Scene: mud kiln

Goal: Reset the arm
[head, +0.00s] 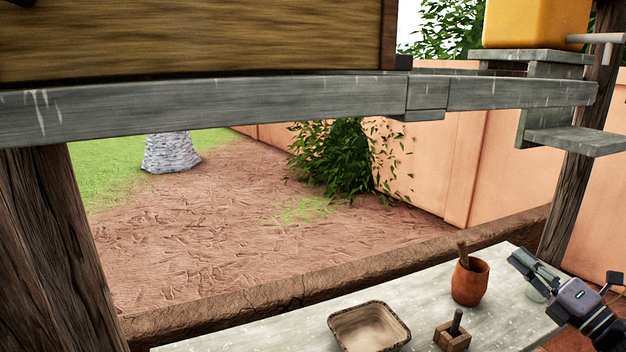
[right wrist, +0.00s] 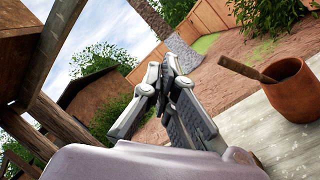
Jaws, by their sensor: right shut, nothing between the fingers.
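My right gripper (head: 533,267) is at the lower right of the head view, over the right end of the pale table, to the right of the clay pot. In the right wrist view the fingers of my right gripper (right wrist: 168,88) meet at their tips, shut with nothing between them. My left gripper is in neither view.
The pale table (head: 290,335) holds an orange clay pot (head: 468,283) with a wooden stick, a small wooden block (head: 452,338) with a dark peg, and a square tray (head: 369,328). A wooden post (head: 50,250) and a beam (head: 250,106) frame the opening.

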